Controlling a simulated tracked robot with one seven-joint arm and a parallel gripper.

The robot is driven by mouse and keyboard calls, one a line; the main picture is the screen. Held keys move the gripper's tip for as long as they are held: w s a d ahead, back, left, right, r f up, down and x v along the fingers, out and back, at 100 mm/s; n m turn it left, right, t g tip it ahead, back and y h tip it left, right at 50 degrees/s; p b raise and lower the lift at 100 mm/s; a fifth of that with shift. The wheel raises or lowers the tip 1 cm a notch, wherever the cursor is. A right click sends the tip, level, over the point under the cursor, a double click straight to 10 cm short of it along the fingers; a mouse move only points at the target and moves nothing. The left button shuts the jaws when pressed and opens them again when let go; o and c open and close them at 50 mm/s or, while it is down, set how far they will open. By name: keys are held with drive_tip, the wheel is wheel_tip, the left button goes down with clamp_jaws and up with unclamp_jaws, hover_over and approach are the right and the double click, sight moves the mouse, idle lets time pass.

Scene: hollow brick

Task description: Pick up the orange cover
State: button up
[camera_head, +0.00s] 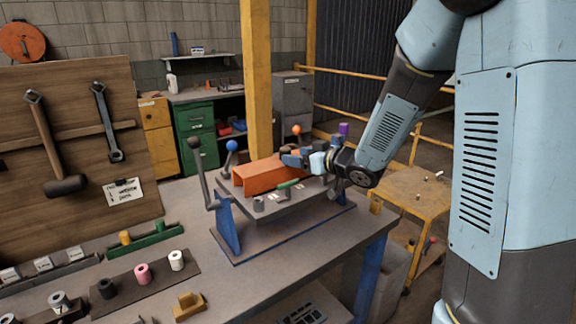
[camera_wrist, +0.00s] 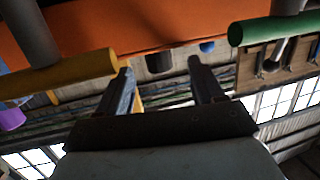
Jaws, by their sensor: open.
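The orange cover (camera_head: 258,175) is a long block-like channel on the grey plate of the blue-legged stand on the workbench. In the wrist view the orange cover (camera_wrist: 150,20) fills the top of the picture, just past the fingertips. My gripper (camera_head: 290,160) is at the right end of the cover, near its top edge. In the wrist view my gripper (camera_wrist: 160,68) has its two dark fingers apart, with nothing gripped between them. I cannot tell whether a finger touches the cover. Part of the cover's right end is hidden behind my gripper.
A green-ended rod (camera_head: 289,184) lies in front of the cover. A yellow cylinder (camera_wrist: 60,75) and a green cylinder (camera_wrist: 265,30) flank the fingers.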

sight(290, 152)
drive_tip(key=shift+r+x, duration=0.15)
drive_tip(key=shift+x, duration=1.35)
drive_tip(key=shift+r+x, duration=0.1)
drive_tip(key=shift+x, duration=1.35)
drive_tip(key=shift+w+d, duration=0.1)
drive_tip(key=shift+c, duration=0.3)
drive_tip(key=c, duration=1.1)
